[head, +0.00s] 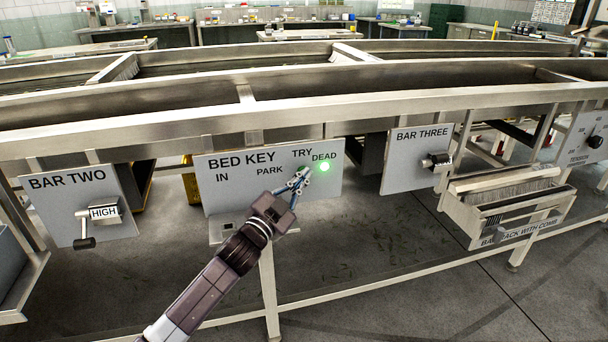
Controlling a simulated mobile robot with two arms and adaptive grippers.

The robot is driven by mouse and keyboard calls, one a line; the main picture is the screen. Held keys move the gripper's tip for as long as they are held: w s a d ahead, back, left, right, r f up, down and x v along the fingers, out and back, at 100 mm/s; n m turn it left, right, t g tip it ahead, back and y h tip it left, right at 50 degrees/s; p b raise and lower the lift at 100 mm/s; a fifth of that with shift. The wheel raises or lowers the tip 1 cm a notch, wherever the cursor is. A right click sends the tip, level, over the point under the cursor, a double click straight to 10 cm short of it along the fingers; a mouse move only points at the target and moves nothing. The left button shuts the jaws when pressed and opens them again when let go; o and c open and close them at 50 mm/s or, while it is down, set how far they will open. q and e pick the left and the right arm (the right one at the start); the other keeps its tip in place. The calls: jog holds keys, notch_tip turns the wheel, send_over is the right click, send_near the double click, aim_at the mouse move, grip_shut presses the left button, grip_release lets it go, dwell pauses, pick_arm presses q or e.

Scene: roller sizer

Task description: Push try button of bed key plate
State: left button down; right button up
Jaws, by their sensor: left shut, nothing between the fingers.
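The bed key plate (326,195) is a grey panel hung under the machine's front rail, lettered BED KEY, IN, PARK, TRY and DEAD. My right gripper is not in view.
The BAR TWO plate (62,190) with a HIGH handle hangs at left. The BAR THREE plate (410,172) with a knob hangs at right. A comb rack (510,205) juts forward at far right. A metal leg (268,290) stands below the plate.

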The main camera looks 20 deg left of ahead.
pick_arm(q)
jog(key=shift+f, duration=0.25)
jog(key=shift+s+d+f, duration=0.1)
jog(key=shift+d, duration=0.05)
jog(key=shift+s+d+f, duration=0.2)
jog(key=shift+s+d, duration=0.35)
jog(key=shift+s, duration=0.15)
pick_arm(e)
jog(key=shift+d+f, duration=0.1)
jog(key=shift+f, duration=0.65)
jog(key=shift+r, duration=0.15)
pick_arm(q)
jog(key=shift+s+d+r+p, duration=0.1)
jog(key=shift+s+d+p, duration=0.55)
jog(key=shift+s, duration=0.4)
jog(key=shift+s+d+p, duration=0.4)
jog(key=shift+s+d, duration=0.35)
jog(key=shift+s, duration=0.3)
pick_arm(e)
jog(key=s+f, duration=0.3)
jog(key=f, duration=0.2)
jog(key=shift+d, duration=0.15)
